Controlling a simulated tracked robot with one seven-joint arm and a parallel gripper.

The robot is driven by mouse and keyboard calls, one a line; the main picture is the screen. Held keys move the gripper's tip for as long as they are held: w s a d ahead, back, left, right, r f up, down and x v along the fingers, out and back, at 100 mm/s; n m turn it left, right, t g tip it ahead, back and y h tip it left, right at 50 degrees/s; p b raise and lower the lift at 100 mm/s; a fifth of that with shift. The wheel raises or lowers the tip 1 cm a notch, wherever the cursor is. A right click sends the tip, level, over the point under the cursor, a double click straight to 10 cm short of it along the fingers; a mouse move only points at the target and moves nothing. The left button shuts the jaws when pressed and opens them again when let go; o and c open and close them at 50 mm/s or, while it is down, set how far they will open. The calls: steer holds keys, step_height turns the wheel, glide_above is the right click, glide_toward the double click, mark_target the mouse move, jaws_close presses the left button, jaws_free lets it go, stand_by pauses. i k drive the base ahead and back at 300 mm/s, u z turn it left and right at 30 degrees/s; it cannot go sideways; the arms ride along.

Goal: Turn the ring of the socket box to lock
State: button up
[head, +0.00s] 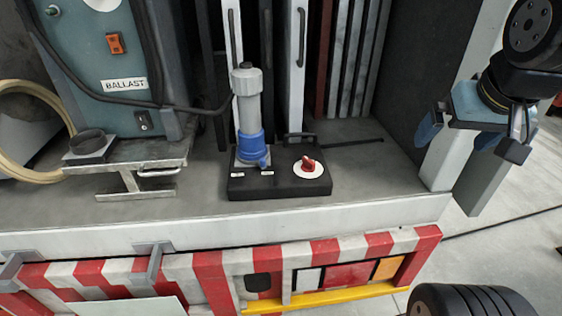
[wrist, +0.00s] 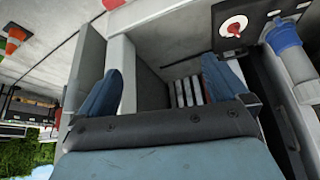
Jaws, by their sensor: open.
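The black socket box (head: 280,186) stands on the grey truck deck. A grey plug (head: 247,100) stands upright in its blue ring (head: 251,148), at the left of the box top. A red knob (head: 308,163) sits on a white disc at the right of the box top. My gripper (head: 470,135) is open and empty, well to the right of the box, by the white post. In the wrist view, my two blue fingers (wrist: 162,85) are spread apart. The box (wrist: 252,12), red knob (wrist: 233,27) and blue ring (wrist: 284,36) show at the upper right, away from the fingers.
A blue-grey ballast unit (head: 105,70) stands left of the box. A black cable runs from it to the plug. A coiled hose (head: 12,172) lies at the far left. Upright panels stand behind the box. The white post (head: 447,150) is between my gripper and the box.

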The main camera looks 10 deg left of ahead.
mark_target(261, 163)
steer(key=u, duration=1.95)
steer(key=k, duration=0.4)
steer(key=z, duration=0.25)
steer(key=i, duration=0.4)
steer(key=z, duration=0.1)
